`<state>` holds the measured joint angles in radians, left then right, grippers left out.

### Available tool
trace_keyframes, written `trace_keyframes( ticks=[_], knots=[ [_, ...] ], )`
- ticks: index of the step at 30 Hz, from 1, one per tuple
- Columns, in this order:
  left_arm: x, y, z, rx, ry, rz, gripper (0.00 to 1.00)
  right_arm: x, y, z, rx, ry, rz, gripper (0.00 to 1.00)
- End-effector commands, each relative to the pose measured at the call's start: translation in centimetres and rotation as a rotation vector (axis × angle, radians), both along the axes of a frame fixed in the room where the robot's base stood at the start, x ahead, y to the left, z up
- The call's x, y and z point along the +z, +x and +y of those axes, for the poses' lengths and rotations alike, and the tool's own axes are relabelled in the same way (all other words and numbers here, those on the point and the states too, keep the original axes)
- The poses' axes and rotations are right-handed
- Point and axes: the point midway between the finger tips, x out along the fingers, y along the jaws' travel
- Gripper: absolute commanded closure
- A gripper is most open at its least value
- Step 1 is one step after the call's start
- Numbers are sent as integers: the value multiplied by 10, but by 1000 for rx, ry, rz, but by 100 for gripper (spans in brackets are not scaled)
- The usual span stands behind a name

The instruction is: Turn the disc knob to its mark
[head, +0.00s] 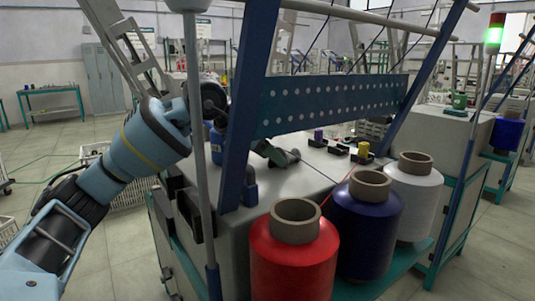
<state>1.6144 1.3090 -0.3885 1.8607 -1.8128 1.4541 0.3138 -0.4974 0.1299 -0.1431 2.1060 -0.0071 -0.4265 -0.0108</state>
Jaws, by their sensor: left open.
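My left arm comes in from the lower left, and its dark gripper (213,104) is at the machine's left end, beside the slanted blue post. The post and a thin grey pole partly cover it. Its fingers are hard to make out; it is open, and I see nothing held in it. I cannot clearly pick out the disc knob or its mark; dark round shapes near the gripper are too small and covered to tell apart. My right gripper is not in view.
The grey winding machine top (292,180) lies below a perforated blue panel (330,104). Red (292,265), dark blue (366,232) and white (414,200) thread cones stand along its front right. A slanted blue post (246,110) stands close to my arm. Open floor lies at left.

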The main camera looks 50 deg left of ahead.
Motion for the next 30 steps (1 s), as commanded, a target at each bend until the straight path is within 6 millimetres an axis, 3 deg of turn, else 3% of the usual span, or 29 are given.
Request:
trace_keyframes(
  ticks=[2, 11, 17, 24, 30],
  knots=[
    [0, 0, 0, 0, 0, 0, 56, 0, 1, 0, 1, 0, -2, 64],
    [0, 0, 0, 0, 0, 0, 95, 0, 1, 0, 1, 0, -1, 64],
    [2, -1, -2, -1, 44, -3, 96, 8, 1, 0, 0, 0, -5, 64],
    [3, -1, -7, -2, 239, -20, 96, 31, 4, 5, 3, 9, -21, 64],
    [0, -1, -8, -1, 352, -30, 96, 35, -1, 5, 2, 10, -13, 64]
  ],
)
